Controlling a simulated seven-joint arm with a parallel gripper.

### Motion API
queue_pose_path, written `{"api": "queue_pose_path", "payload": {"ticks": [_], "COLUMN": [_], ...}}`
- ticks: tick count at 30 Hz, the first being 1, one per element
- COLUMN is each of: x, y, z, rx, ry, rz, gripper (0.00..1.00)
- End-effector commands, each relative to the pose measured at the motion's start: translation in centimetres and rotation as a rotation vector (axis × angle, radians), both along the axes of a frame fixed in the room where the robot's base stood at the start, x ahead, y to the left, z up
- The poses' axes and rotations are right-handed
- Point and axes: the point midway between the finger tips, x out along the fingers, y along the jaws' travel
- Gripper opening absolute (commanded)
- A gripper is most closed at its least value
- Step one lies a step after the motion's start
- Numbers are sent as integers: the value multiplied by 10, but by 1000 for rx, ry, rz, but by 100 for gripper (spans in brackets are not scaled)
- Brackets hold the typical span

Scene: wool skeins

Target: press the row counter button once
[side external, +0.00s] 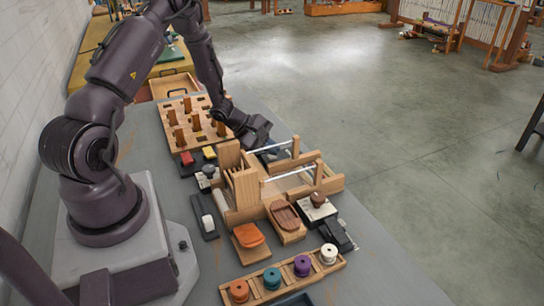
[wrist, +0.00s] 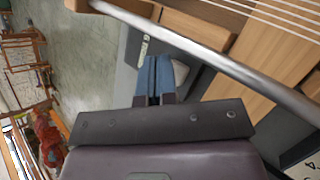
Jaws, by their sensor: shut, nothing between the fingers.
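My gripper (side external: 256,138) is low over the table by the far end of the wooden loom in the side view. In the wrist view its blue-grey fingertips (wrist: 153,78) are together, with nothing seen between them. No part is clearly marked as the row counter. A white box with a brown knob on top (side external: 318,206) stands at the loom's near right, apart from my gripper. A dark-framed panel with a digit (wrist: 306,165) shows at the lower right of the wrist view; its button is not visible. What lies directly under the fingertips is partly hidden.
The wooden loom (side external: 243,190) has raised metal rods; one rod (wrist: 215,55) crosses close beside my fingers. A pegged wooden board (side external: 190,120) lies to the left. Red (side external: 187,158) and yellow (side external: 209,152) pieces sit nearby. A spool rack (side external: 285,278) is at the front.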

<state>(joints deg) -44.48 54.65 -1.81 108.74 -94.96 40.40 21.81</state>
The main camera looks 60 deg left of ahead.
Motion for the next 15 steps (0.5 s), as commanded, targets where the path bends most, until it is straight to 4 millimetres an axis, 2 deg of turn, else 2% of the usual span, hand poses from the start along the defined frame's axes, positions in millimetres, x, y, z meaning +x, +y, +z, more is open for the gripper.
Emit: {"api": "queue_pose_path", "payload": {"ticks": [15], "x": [0], "y": [0], "z": [-7], "rx": [-1], "ry": [0], "rz": [1], "gripper": [0]}}
